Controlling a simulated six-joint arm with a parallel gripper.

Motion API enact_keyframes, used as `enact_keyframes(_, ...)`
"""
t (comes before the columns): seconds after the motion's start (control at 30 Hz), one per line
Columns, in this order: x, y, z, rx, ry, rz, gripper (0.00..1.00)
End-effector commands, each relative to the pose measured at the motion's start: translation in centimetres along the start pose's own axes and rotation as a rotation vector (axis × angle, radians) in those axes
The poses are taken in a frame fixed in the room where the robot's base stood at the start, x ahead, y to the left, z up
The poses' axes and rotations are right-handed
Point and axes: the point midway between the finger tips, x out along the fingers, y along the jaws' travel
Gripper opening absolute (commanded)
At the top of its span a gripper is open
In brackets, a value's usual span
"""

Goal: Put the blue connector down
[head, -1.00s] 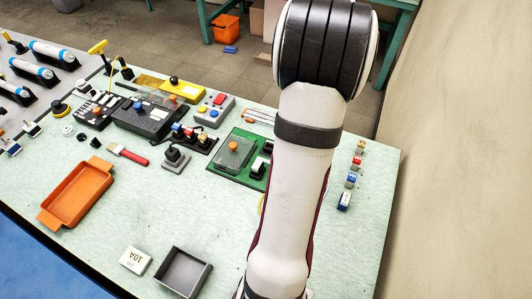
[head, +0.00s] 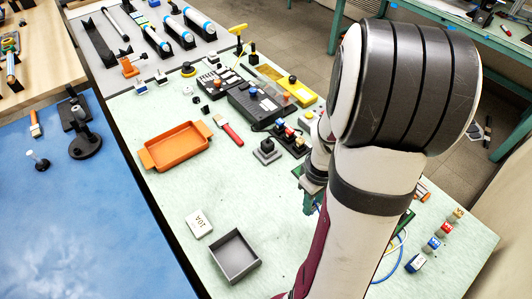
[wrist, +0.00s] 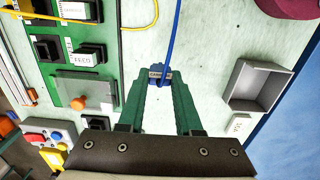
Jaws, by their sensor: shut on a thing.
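The blue connector (wrist: 157,70), with a small white label, sits between the green fingertips of my gripper (wrist: 160,80) in the wrist view. My gripper is shut on it. A blue cable (wrist: 175,30) runs from it toward the top of that view and shows as a loop (head: 397,250) right of my arm in the head view. In the head view my gripper (head: 309,205) is partly behind my arm, over the pale green table (head: 180,190), and the connector is hidden. I cannot tell whether the connector touches the table.
A green board (wrist: 112,65) with black sockets and an orange knob lies left in the wrist view. A grey open tray (wrist: 235,82) and a white 10A block (head: 199,223) lie on the other side. An orange tray (head: 176,148) is further left. Bare table lies between.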

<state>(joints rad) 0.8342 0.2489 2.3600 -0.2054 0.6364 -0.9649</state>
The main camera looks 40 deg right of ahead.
Motion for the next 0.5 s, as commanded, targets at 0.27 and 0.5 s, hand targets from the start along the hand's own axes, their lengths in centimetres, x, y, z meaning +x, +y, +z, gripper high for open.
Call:
enact_keyframes(0.27,3.3,-1.2,-4.0,0.002,-0.003,-0.002,0.00)
enact_keyframes(0.5,6.4,-1.2,-4.1,0.005,0.000,0.000,0.00)
